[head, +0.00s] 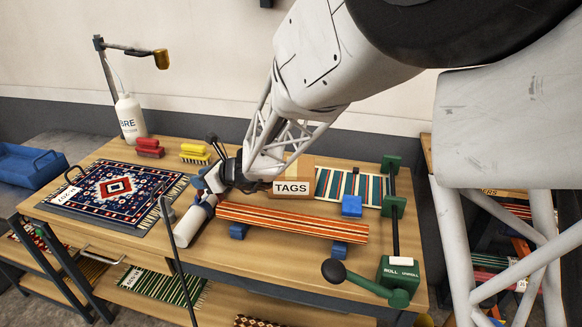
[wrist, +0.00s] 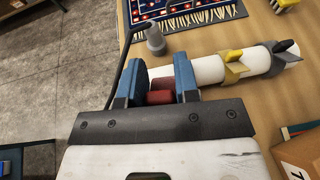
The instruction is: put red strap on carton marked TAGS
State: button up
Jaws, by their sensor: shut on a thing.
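In the wrist view my gripper (wrist: 160,85) is shut, its blue fingers on either side of a small red strap (wrist: 161,97). The strap sits by the near end of a white roll (wrist: 212,69); I cannot tell whether it still touches the roll. A yellow strap (wrist: 234,65) and a grey strap (wrist: 279,57) sit along the roll. In the head view my gripper (head: 213,185) is over the table left of the carton, and the red strap cannot be made out. The carton marked TAGS (head: 291,187) stands behind the striped runner. Its corner shows in the wrist view (wrist: 300,148).
A striped runner (head: 290,222) rests on blue blocks in front of the carton. A green roller crank (head: 365,280) stands at right. My forearm passes above the carton.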

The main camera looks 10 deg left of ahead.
jog(key=w+d+r+m+t, duration=0.1)
jog(key=w+d, duration=0.2)
jog(key=d, duration=0.5)
jog(key=w+d+r+m+t, duration=0.1)
jog(key=w+d, duration=0.3)
jog(key=d, duration=0.4)
jog(key=w+d+r+m+t+h, duration=0.1)
jog(key=w+d, duration=0.3)
jog(key=d, duration=0.4)
jog(key=shift+d+t, duration=0.4)
jog(key=shift+w+a, duration=0.1)
jog(key=shift+w, duration=0.05)
jog(key=w+a, duration=0.3)
jog(key=w, duration=0.4)
jog(key=w+a+f, duration=0.1)
jog(key=w+a, duration=0.3)
jog(key=w, duration=0.3)
jog(key=shift+f, duration=0.3)
jog(key=shift+w, duration=0.1)
jog(key=shift+f, duration=1.75)
jog(key=shift+f, duration=0.15)
